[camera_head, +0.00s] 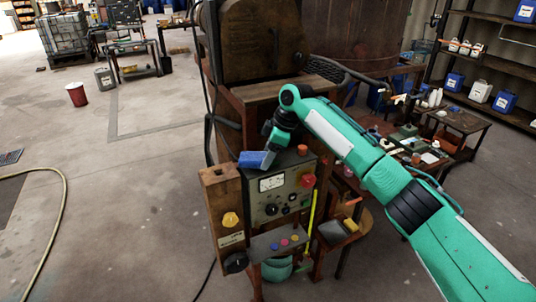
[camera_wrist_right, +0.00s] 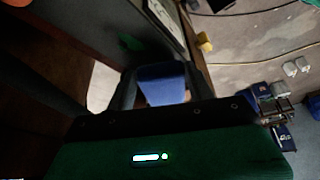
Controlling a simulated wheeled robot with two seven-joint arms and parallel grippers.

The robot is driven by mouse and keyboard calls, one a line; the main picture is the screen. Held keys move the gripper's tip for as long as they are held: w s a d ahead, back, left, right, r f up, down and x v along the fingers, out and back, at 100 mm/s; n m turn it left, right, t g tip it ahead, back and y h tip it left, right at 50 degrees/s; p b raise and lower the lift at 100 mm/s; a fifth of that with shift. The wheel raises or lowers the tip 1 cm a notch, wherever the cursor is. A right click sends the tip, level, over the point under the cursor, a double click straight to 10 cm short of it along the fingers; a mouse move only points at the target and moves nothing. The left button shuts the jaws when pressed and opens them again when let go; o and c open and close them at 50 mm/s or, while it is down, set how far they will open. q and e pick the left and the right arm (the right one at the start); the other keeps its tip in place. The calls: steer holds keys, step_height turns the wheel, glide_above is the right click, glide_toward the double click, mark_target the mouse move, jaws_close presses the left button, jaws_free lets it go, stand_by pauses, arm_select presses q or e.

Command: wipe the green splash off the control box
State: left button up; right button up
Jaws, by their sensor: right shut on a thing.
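The control box (camera_head: 288,186) is a grey panel with a white meter, black knobs and red buttons, mounted on the front of the rusty machine. My right gripper (camera_head: 267,157) is at its upper left edge, shut on a blue block (camera_head: 252,160), which looks like a sponge. In the right wrist view the blue block (camera_wrist_right: 162,84) sits between the two fingers. There a small green splash (camera_wrist_right: 130,42) shows on the dark box face, beyond the block and a little left, apart from it. In the head view I cannot make out the splash. My left gripper is out of view.
A brown box with a yellow knob (camera_head: 230,220) stands left of the control box, with a lower button panel (camera_head: 280,242) beneath. A yellow rod (camera_head: 312,211) is at the right side. Cluttered wooden tables stand behind my right arm. The floor at left is mostly clear.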

steer(key=shift+f, duration=1)
steer(key=shift+d, duration=0.1)
stand_by(0.3)
